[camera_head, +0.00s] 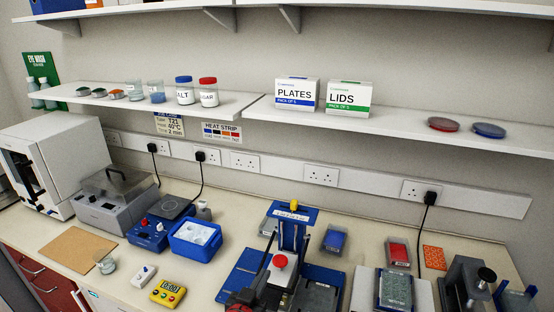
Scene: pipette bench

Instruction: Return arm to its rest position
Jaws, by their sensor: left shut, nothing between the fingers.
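My left gripper (262,268) is dark and comes in at the bottom centre. It is shut with nothing held, in front of the blue stand (292,232) with a yellow top and a white label. A red knob on a white block (281,262) is close beside the fingers, to the right in the picture. I cannot tell whether they touch. Most of the left arm is cut off by the bottom edge. My right gripper is not in view.
A blue ice box (195,238), a yellow timer (167,293) and a brown board (78,250) stand to the left. A grey plate (395,288) and a dark device (465,285) stand to the right. Shelves hang above the bench.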

